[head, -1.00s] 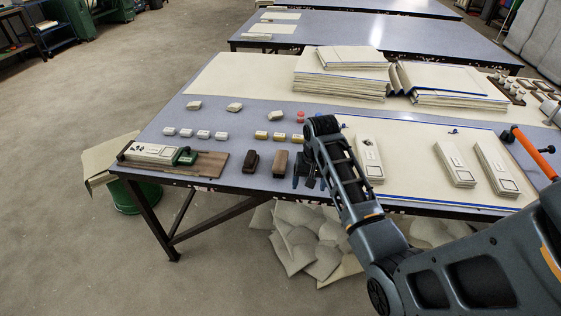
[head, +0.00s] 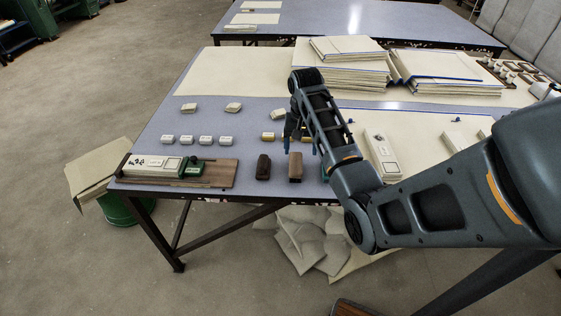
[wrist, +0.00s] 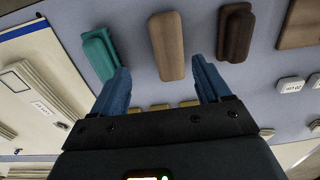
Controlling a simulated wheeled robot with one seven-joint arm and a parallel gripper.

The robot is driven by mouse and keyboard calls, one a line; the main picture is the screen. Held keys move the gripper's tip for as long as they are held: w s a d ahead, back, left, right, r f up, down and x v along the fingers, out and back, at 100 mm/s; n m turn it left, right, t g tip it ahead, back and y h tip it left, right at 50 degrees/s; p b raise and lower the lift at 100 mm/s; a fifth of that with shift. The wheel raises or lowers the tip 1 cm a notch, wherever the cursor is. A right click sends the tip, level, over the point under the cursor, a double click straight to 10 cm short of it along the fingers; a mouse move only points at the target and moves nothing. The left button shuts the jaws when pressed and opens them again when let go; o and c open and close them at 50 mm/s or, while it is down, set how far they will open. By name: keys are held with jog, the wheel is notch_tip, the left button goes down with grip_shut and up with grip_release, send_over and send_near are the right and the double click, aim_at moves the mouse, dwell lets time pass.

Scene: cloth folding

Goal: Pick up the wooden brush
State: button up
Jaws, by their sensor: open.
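The wooden brush, a medium-brown long block (head: 295,167), lies on the table near the front edge, right of a darker brown brush (head: 263,167). In the wrist view the medium-brown block (wrist: 167,45) lies ahead, between the lines of my two blue fingers, and the darker one (wrist: 236,33) is to its right. My gripper (head: 291,138) is open and empty, just behind and above the brown block in the head view. In the wrist view my gripper (wrist: 160,72) shows both fingers apart, touching nothing.
A teal block (wrist: 99,53) lies beside the brown block. A wooden board (head: 215,174) with a green-and-white tool is at the left front corner. Small white blocks (head: 186,139) and yellowish ones stand behind. Cloth stacks (head: 340,75) fill the back.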

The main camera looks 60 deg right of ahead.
aim_at(296, 162)
jog(key=shift+w+f, duration=0.1)
jog(key=shift+w, duration=0.25)
jog(key=shift+w+f, duration=0.1)
jog(key=shift+f, duration=0.2)
jog(key=shift+w+f+p, duration=0.2)
jog(key=shift+f+p, duration=0.15)
jog(key=shift+f, duration=3.15)
jog(key=shift+c, duration=0.4)
jog(key=c, duration=1)
jog(key=shift+r, duration=0.1)
